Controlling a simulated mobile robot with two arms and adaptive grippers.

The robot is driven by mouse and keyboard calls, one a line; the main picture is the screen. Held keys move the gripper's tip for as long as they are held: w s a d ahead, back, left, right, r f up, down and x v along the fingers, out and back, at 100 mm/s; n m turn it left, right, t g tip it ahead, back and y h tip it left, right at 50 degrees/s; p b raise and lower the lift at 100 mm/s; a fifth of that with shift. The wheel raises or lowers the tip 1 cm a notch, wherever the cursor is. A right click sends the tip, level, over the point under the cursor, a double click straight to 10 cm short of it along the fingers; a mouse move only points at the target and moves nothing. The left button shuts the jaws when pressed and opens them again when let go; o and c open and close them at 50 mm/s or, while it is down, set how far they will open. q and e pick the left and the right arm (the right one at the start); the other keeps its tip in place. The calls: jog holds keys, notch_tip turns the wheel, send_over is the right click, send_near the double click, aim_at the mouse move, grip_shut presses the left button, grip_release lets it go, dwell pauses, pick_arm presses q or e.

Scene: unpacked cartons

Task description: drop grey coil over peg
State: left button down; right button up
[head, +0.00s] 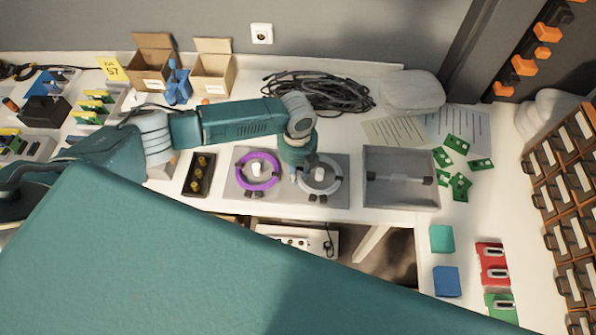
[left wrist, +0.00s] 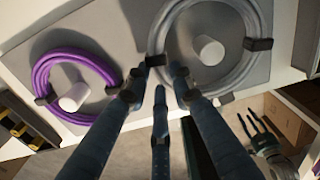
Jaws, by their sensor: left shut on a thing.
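The grey coil (head: 337,178) is a ring with black ties. My left gripper (head: 307,166) is shut on its near-left side; in the left wrist view (left wrist: 157,76) the fingers meet the coil (left wrist: 228,80) beside a tie. The coil encircles the right white peg (head: 319,173), which shows inside the ring in the left wrist view (left wrist: 208,50). In that view the grey coil looks larger than the purple one. I cannot tell its exact height above the board (head: 342,200). A purple coil (head: 240,175) lies around the left peg (head: 259,170).
A grey tray (head: 434,190) with a bar inside stands right of the board. A dark block with brass-coloured studs (head: 199,174) is on the left. Black cables (head: 318,92) lie behind. The table's front edge is close to the board, with open space below.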

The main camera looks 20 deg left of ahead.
pick_arm(q)
jog(key=shift+f, duration=0.45)
jog(key=c, duration=1.4)
grip_release()
notch_tip(320, 180, up, 12)
